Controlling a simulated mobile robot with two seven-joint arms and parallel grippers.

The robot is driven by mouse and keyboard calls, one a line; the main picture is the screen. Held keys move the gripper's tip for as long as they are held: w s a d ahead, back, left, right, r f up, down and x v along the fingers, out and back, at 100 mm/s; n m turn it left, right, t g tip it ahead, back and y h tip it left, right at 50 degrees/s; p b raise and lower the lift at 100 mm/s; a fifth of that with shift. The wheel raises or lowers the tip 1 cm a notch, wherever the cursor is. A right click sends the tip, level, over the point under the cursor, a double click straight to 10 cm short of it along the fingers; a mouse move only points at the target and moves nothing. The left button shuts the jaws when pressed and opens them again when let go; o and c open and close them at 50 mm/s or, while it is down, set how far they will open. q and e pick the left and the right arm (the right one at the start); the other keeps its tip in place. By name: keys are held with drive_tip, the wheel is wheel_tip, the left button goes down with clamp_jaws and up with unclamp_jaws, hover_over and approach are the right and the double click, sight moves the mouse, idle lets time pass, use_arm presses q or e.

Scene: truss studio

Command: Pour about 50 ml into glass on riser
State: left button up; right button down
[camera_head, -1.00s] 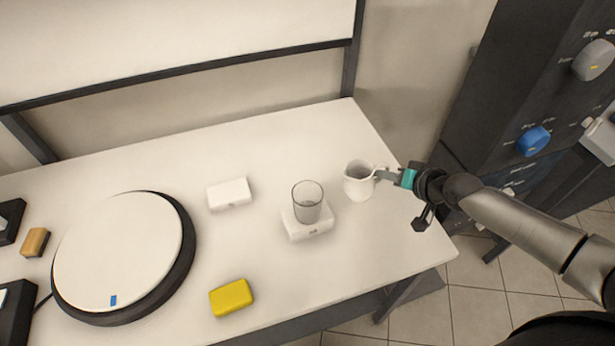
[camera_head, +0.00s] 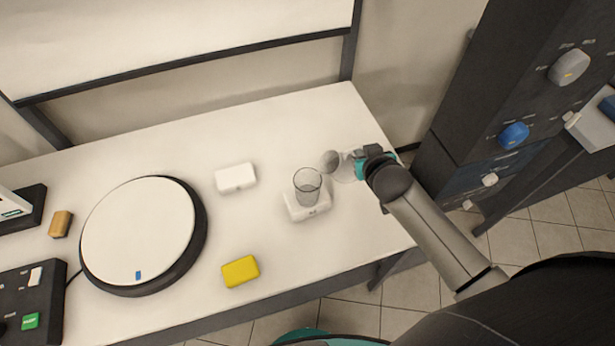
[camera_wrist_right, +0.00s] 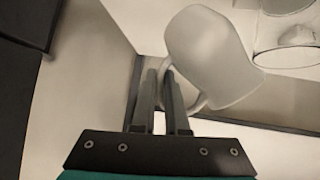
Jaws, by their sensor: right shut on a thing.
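A white pitcher (camera_head: 343,172) is tilted to the left, its mouth facing the glass. My right gripper (camera_head: 359,166) is shut on its handle, on the right side of the pitcher. The clear glass (camera_head: 307,188) stands upright on a small white riser (camera_head: 308,210), just left of and below the pitcher mouth. In the right wrist view the pitcher (camera_wrist_right: 212,55) leans, with the gripper fingers (camera_wrist_right: 165,80) at its handle. Part of a glass shows at that view's right edge. I cannot see any stream, nor the liquid level. My left gripper is not in view.
A white block (camera_head: 235,178) and a yellow block (camera_head: 240,271) lie left of the riser. A large round white disc with a dark rim (camera_head: 140,232) fills the table's left part. A dark panel with knobs (camera_head: 470,130) stands beyond the table's right edge.

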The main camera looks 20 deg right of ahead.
sight(354, 146)
drive_tip(key=shift+a+r+n+h, duration=0.3)
drive_tip(key=shift+r+n+h, duration=0.15)
drive_tip(key=shift+r, duration=0.3)
drive_tip(key=shift+a+r+n+h+b, duration=0.2)
drive_tip(key=shift+r+n+h+b, duration=0.05)
drive_tip(key=shift+r+h+b, duration=0.2)
drive_tip(key=shift+a+r+n+t+h+b, duration=0.25)
drive_tip(key=shift+r+n+t+h+b, duration=0.05)
drive_tip(key=shift+r, duration=0.2)
drive_tip(key=shift+a+r+n+h+b, duration=0.4)
drive_tip(key=shift+a+r+n+h, duration=0.1)
drive_tip(key=shift+r+h, duration=0.2)
idle(1.8)
